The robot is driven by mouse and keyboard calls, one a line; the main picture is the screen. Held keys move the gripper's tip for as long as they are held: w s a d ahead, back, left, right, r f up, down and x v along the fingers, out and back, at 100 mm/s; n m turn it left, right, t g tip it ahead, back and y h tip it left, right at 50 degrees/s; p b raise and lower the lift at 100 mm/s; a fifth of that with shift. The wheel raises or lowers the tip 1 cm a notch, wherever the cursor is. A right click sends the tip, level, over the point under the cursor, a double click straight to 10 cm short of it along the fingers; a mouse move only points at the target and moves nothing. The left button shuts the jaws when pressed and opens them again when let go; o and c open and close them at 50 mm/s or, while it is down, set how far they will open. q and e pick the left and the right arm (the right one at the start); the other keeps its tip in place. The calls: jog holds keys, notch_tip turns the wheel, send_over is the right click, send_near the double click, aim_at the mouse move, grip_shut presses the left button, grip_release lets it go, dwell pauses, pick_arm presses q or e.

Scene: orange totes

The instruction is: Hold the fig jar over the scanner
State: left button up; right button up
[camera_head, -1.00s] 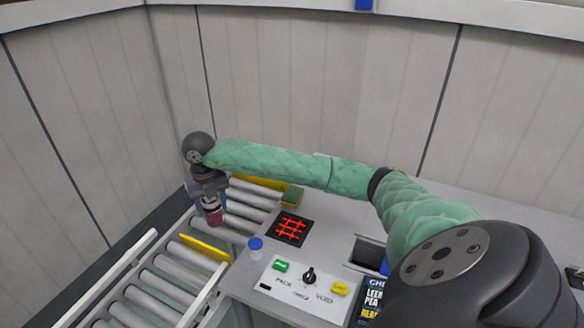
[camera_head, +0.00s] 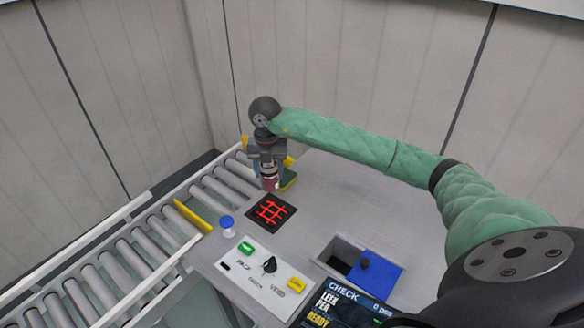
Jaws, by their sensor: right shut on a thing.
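My right gripper (camera_head: 268,172) points down at the far end of the bench and is shut on a small jar with a dark red body (camera_head: 269,184), which I take to be the fig jar. The jar is upright and its upper part is partly hidden by the fingers. The scanner (camera_head: 271,212) is a dark square with glowing red lines set in the bench top. In the picture the jar is just above the scanner's far edge; I cannot tell its exact height. My left gripper is not in view.
A blue-lidded container (camera_head: 227,226) stands near the roller conveyor (camera_head: 150,245). A button panel (camera_head: 262,275), a bin opening with a blue lid (camera_head: 375,275) and a display (camera_head: 342,305) are nearer me.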

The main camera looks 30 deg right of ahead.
aim_at(269, 190)
jog(key=shift+w+a+f, duration=0.1)
jog(key=shift+a, duration=0.05)
jog(key=shift+a+f, duration=0.3)
jog(key=shift+f, duration=0.25)
notch_tip(269, 190, down, 5)
jog(key=shift+f+b, duration=0.2)
jog(key=shift+b, duration=1)
jog(key=shift+d+f, duration=0.25)
jog(key=shift+f, duration=0.65)
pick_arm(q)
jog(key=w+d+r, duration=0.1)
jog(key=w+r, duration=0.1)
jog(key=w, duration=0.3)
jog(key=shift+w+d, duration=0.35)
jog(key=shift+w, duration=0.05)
